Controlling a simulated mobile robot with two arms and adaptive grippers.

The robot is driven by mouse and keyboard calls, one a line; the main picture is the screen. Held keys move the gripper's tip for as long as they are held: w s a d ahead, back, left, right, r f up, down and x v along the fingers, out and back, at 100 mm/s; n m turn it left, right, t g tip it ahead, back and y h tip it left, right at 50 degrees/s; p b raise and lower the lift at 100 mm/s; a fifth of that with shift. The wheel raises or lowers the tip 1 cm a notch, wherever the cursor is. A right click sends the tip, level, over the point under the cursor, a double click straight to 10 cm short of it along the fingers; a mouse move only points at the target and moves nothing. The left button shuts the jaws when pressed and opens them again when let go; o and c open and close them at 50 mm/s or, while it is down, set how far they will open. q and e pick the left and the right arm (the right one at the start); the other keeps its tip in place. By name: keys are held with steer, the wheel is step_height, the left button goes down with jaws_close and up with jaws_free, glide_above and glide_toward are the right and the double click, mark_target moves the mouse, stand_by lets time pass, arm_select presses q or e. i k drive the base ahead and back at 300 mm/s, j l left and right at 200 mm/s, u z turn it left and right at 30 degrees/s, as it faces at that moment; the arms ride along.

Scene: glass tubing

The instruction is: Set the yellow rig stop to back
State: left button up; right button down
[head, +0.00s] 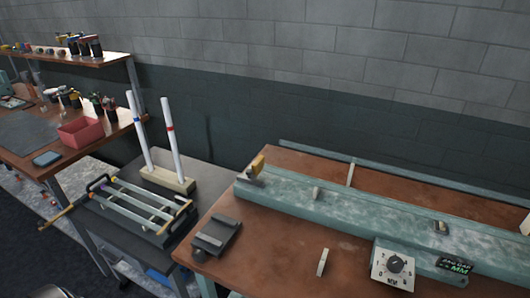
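A yellow stop (257,165) stands at the far left end of a long teal rig (330,212) on a brown-topped bench. It looks tilted, and a grey piece lies beside it at the rig's end. Its exact setting cannot be told from here. Neither of my grippers is in view.
A dark block (216,236) lies at the bench's left corner. Left is a grey cart with a tube rack (140,208) and two upright white rods in a block (168,181).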

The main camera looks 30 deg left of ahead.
mark_target(257, 167)
steer(key=u, duration=1.1)
